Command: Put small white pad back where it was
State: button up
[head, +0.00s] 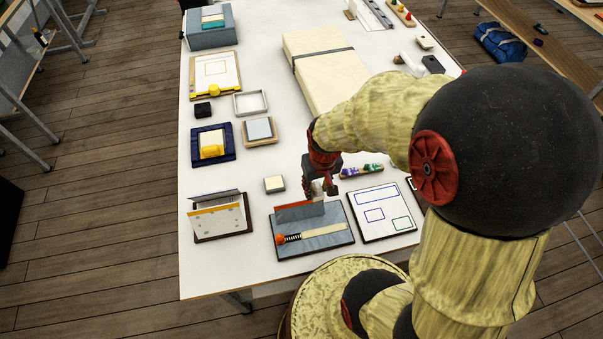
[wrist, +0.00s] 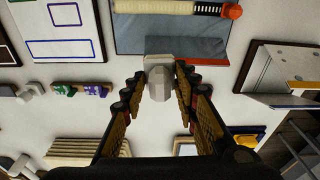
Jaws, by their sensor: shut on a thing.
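My gripper (wrist: 158,85) is shut on a small whitish piece, seemingly the small white pad (wrist: 158,74), seen between the fingertips in the wrist view. In the head view my gripper (head: 325,188) is low over the white table, just behind the grey-blue board. The held pad is mostly hidden there by the fingers. I cannot tell whether it touches the table. A small pale block with a dark base (head: 274,184) sits on the table left of my gripper.
The grey-blue board (head: 335,240) carries a pale strip with an orange end and a reddish-brown piece. A white outlined board (head: 380,212) is right of it; colored tubes (head: 361,171) lie behind. A blue tray (head: 225,156) stands left. Bare table (head: 245,270) shows at front left.

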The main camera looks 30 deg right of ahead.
jog(key=shift+m, duration=0.3)
jog(key=shift+w+d+f, duration=0.1)
jog(key=shift+w+f, duration=0.1)
jog(key=w+d+f, duration=0.1)
jog(key=w+f, duration=0.2)
jog(key=w, duration=0.1)
jog(key=w+d+f+b, duration=0.1)
jog(key=w+d+f, duration=0.1)
jog(key=w+f, duration=0.1)
jog(key=w+d+f+b, duration=0.1)
jog(key=w+d+f, duration=0.1)
jog(key=w+f, duration=0.1)
jog(key=shift+w, duration=0.85)
jog(key=shift+w+d+f+b, duration=0.15)
jog(key=shift+f+b, duration=0.15)
jog(key=shift+f, duration=0.6)
jog(key=shift+w+d+f+b, duration=0.1)
jog(key=shift+f+b, duration=0.15)
jog(key=shift+f, duration=0.65)
jog(key=shift+f, duration=0.2)
jog(key=o, duration=1)
